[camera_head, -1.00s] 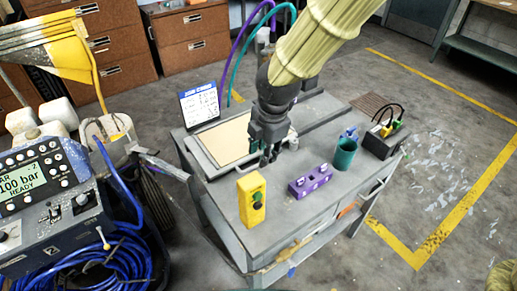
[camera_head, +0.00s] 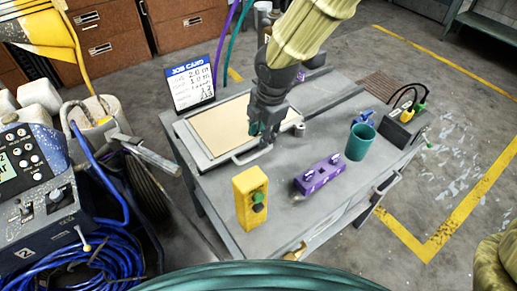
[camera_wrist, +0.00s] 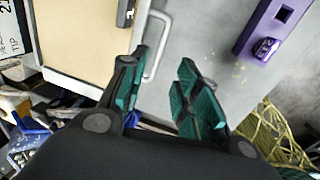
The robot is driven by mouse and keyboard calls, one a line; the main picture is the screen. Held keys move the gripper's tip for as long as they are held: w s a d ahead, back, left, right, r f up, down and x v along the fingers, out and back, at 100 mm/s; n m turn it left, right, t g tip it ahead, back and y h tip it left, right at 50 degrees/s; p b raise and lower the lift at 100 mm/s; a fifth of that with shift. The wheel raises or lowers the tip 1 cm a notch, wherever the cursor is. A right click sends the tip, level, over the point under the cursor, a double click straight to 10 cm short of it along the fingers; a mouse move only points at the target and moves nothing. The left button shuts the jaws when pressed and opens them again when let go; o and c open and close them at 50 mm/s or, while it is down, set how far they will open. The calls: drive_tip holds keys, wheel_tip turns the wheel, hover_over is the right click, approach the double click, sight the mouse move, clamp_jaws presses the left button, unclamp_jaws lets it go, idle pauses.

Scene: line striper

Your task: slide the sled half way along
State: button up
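The likely sled is a flat grey frame (camera_head: 203,154) holding a beige board, lying on the grey bench at the left back. A bent metal handle (camera_head: 252,155) sticks out from its near right edge. My gripper (camera_head: 265,136) hangs over that edge, close to the handle. In the wrist view, the two teal-padded fingers (camera_wrist: 163,95) are apart with nothing held between them. The handle (camera_wrist: 158,48) shows just beyond the left finger, apart from the right one. Contact with the handle cannot be told.
A yellow button box (camera_head: 250,200) and a purple block (camera_head: 319,176) stand along the near bench edge. A teal cup (camera_head: 360,143) and a black box with cables (camera_head: 403,128) are at the right. A job card (camera_head: 191,84) stands behind the frame.

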sight(258, 153)
drive_tip(key=f, duration=0.3)
drive_tip(key=w+f, duration=0.1)
drive_tip(key=f, duration=0.2)
drive_tip(key=a+f, duration=0.1)
drive_tip(key=f, duration=0.1)
drive_tip(key=shift+w+f, duration=0.15)
drive_tip(key=shift+f, duration=0.25)
clamp_jaws()
